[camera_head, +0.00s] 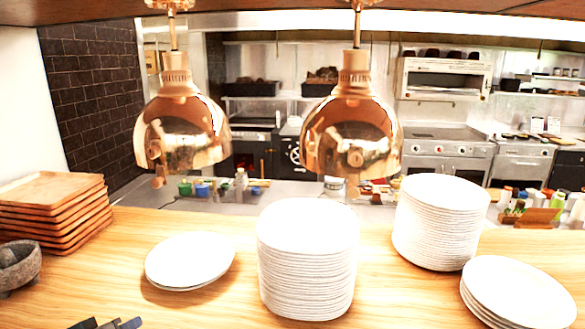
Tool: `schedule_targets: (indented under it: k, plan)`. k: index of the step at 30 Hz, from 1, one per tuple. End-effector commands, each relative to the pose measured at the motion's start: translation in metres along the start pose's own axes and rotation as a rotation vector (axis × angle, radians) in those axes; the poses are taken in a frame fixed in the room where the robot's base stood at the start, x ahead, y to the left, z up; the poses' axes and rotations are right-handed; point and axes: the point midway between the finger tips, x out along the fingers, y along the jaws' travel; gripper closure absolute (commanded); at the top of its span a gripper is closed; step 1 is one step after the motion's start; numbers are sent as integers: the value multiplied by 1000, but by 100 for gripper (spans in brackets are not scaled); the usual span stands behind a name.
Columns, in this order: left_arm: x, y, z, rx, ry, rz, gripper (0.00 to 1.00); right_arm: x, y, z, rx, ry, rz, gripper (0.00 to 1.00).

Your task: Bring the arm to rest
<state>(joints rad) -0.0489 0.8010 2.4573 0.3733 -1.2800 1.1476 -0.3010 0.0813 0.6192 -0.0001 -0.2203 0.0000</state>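The dark tip of my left gripper (106,324) just shows at the bottom left edge, over the front of the wooden counter (205,302). Most of it is cut off by the frame, so I cannot tell whether it is open or shut. No held object shows at the visible part. My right gripper is not in view.
A tall plate stack (307,262) stands mid-counter, with another stack (440,222) behind right. Low plate piles lie at left (189,260) and right (517,294). Wooden trays (55,211) and a stone mortar (19,266) stand far left. Copper lamps (182,130) (352,135) hang above.

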Motion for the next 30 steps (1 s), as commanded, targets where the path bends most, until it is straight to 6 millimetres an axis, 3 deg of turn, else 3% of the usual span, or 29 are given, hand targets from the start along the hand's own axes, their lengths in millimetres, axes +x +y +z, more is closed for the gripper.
schedule_targets:
  k: [1,5,9,15,22,30]
  plan:
    - [4,-11,33,43,-51,-32,54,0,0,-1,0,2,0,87]
    - [3,-36,104,195,-172,-112,54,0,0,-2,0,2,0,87]
    - [-10,-58,174,344,-317,-174,54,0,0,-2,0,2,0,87]
    - [-37,-78,244,494,-497,-214,54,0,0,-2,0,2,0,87]
    - [-72,-90,305,617,-682,-220,54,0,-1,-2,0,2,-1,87]
    - [6,-137,365,614,-705,-234,54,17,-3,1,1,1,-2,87]
